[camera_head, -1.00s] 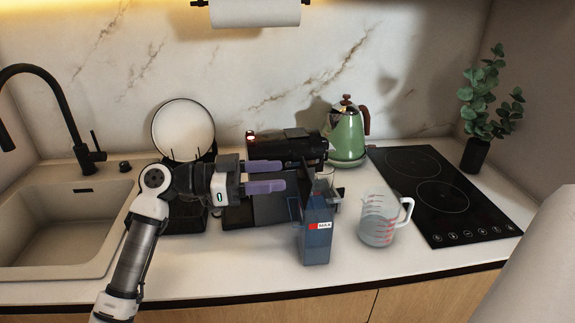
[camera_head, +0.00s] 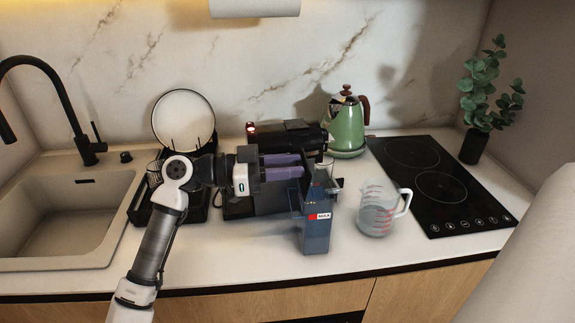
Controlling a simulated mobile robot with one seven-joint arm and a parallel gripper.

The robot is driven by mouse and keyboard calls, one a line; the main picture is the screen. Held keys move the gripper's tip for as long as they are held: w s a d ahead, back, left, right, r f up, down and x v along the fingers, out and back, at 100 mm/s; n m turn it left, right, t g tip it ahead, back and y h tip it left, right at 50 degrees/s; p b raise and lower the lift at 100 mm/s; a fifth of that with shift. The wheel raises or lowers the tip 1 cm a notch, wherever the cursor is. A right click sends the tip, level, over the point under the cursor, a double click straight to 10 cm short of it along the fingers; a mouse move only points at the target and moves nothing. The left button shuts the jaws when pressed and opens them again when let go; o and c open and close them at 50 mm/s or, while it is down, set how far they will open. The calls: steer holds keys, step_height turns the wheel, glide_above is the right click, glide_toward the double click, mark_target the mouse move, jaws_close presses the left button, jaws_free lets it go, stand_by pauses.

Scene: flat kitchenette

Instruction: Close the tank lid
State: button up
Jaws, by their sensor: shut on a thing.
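The water tank (camera_head: 316,236) is a tall, dark blue, translucent box with a red and white MAX label. It stands upright on the counter, right of the picture's middle. The tank lid (camera_head: 307,180) is a dark flap tilted up at the top of the tank. My gripper (camera_head: 302,166) reaches in from the left with two purple fingers, one just above the other. They are closed at the upper part of the lid. The fingertips partly hide the contact, and the exact hinge line is too small to tell.
A black coffee machine (camera_head: 288,137) stands right behind my gripper. A clear measuring jug (camera_head: 377,212) is close on the tank's right. A green kettle (camera_head: 347,128) and black hob (camera_head: 431,180) are farther right. The sink (camera_head: 58,218) is at the left.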

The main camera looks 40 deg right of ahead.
mark_target(305, 162)
steer(key=shift+s+d+r+t+y+p, duration=0.1)
steer(key=shift+d+r+t+y+p, duration=0.2)
steer(key=shift+y+p, duration=0.3)
steer(key=shift+s+d+r+t+y+p, duration=0.3)
steer(key=shift+d+t+y+p, duration=0.15)
steer(key=shift+t+y+p, duration=0.35)
steer(key=shift+s+d+f+t+y, duration=0.1)
steer(key=shift+s+d+t+y, duration=0.15)
steer(key=shift+y, duration=0.35)
steer(key=shift+s+d+t+y, duration=0.1)
steer(key=shift+d+t+y, duration=0.2)
steer(key=shift+y, duration=0.3)
steer(key=d+t+y, duration=0.1)
steer(key=y, duration=0.1)
steer(key=s+d+f+t+y, duration=0.1)
steer(key=y, duration=0.1)
steer(key=d+t+y, duration=0.1)
steer(key=shift+s+f+y+b, duration=0.15)
steer(key=shift+s+y+b, duration=0.25)
steer(key=shift+s+d+f+t+y+b, duration=0.15)
steer(key=shift+d+f+t+y+b, duration=0.15)
steer(key=shift+t+y, duration=0.3)
steer(key=shift+s+d+f+t+y+b, duration=0.15)
steer(key=shift+f+t+y+b, duration=0.15)
steer(key=shift+y, duration=0.4)
